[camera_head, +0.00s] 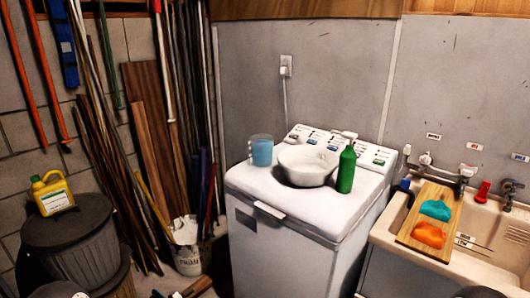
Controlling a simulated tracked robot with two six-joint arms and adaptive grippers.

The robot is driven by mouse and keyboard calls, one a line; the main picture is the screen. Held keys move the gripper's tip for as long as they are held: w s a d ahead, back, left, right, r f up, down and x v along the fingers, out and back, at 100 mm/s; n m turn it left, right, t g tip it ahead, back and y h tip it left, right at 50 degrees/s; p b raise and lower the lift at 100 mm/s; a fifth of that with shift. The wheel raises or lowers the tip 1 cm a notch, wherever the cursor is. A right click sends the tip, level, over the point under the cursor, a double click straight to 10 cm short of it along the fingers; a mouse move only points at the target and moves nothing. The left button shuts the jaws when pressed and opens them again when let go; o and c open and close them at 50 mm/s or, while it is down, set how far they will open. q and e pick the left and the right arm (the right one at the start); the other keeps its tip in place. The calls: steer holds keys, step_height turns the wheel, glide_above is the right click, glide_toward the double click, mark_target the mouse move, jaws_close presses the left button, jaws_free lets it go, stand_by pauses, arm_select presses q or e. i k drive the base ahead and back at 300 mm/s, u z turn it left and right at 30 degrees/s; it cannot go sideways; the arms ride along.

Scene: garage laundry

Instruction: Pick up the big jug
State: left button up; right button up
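A yellow jug (51,194) with a handle, a cap and a pale label stands upright on the lid of a dark grey bin (75,255) at the left. A smaller blue container (261,151) with a handle on its left side stands on the white washing machine (272,240), beside a white bowl. Neither of my grippers shows in the head view. Only small dark rounded parts, likely of my arms, show at the bottom edge on the left and right.
A white bowl (307,165) and a green bottle (346,168) stand on the machine. A sink (480,225) at the right carries a wooden board (413,234) with teal and orange cloth-like items. Planks and poles lean behind a white bucket (188,259).

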mark_target(261, 147)
steer(key=u, duration=0.25)
steer(key=i, duration=1.05)
steer(key=u, duration=0.65)
